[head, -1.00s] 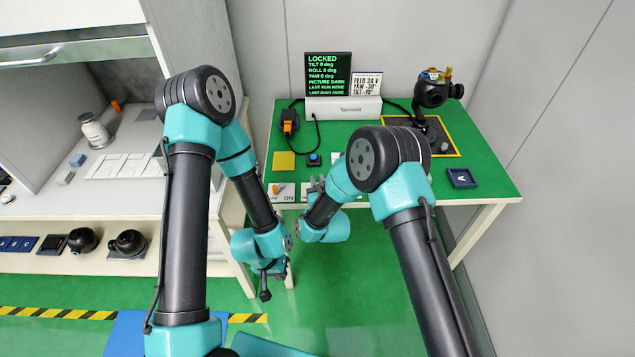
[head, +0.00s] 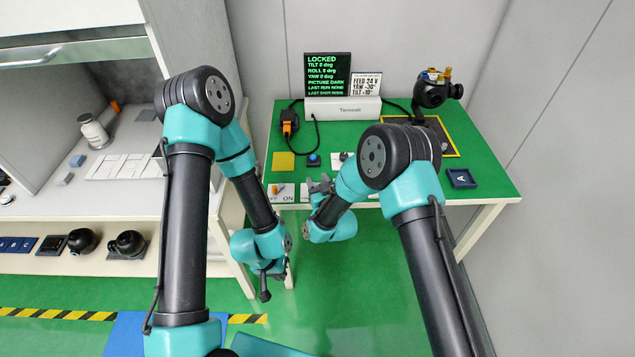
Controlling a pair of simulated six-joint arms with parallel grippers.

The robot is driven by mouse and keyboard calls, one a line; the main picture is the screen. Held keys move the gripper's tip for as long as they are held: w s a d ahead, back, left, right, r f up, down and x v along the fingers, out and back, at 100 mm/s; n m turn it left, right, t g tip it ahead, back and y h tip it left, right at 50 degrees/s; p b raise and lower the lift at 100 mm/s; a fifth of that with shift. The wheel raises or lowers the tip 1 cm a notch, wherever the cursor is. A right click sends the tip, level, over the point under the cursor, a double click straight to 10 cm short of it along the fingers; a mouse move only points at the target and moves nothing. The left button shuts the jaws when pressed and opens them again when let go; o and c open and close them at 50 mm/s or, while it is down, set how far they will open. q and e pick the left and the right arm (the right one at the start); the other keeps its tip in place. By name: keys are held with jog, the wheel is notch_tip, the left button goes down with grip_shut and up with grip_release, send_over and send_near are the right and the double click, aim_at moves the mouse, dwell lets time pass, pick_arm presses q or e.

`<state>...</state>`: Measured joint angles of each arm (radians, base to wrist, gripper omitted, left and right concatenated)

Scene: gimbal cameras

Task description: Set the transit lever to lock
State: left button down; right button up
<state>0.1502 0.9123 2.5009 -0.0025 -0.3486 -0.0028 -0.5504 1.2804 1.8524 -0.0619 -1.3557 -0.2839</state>
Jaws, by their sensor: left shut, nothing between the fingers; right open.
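The black gimbal camera (head: 433,93) stands at the back right of the green table, with small blue and brass-coloured parts on top. I cannot make out which part is the transit lever. The screen (head: 328,75) reads LOCKED, with tilt, roll and yaw at 0 deg and picture dark. My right gripper (head: 320,184) is open and empty above the front edge of the table, well short of the camera. My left gripper (head: 265,287) is shut and empty, low in front of the table, pointing down.
An orange-handled switch (head: 279,189) on an ON-marked plate sits at the front left. A yellow pad (head: 283,161) and a blue button (head: 314,159) lie behind it. A dark tray marked A (head: 462,178) is at the right. My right arm hides part of the table's middle.

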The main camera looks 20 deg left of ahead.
jog(key=v, duration=1.7)
jog(key=shift+s, duration=0.2)
jog(key=shift+d, duration=0.15)
jog(key=d+f+m+g+h, duration=0.2)
jog(key=d+f+g+h, duration=0.15)
jog(key=d, duration=0.45)
jog(key=d+f+m+g+h, duration=0.2)
jog(key=d+f, duration=0.3)
jog(key=d, duration=0.2)
jog(key=s+d+f+m+g, duration=0.2)
jog(key=s+d+g, duration=0.2)
jog(key=s+d, duration=0.3)
jog(key=s+d+f+m+g+h, duration=0.1)
jog(key=s+d+f+m+g, duration=0.1)
jog(key=s+d, duration=0.4)
jog(key=shift+s+d+m+g, duration=0.4)
jog(key=shift+d+m+g, duration=0.2)
jog(key=shift+d+g, duration=0.55)
